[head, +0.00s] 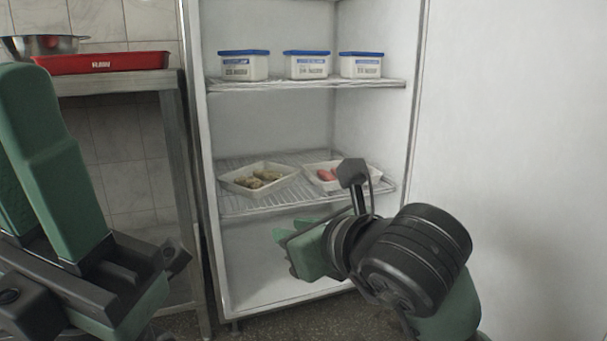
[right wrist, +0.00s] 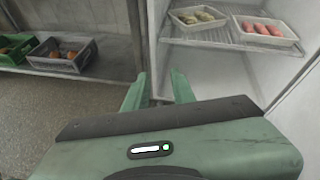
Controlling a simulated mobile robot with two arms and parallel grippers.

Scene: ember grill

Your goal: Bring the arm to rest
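My right gripper (head: 284,240) is in front of the open fridge, below the wire shelf with the trays. In the right wrist view its two green fingers (right wrist: 157,84) stand apart with nothing between them, so it is open and empty. My right forearm and wrist come in from the lower right of the head view. My left arm (head: 60,180) is folded at the left edge of the head view; its fingers do not show.
The open fridge (head: 205,190) holds blue-lidded tubs (head: 307,65) above and two white food trays (head: 258,192) on the lower shelf. A steel table (head: 115,82) at left carries a red tray (head: 100,63) and a metal bowl (head: 30,50). Crates (right wrist: 62,58) show in the right wrist view.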

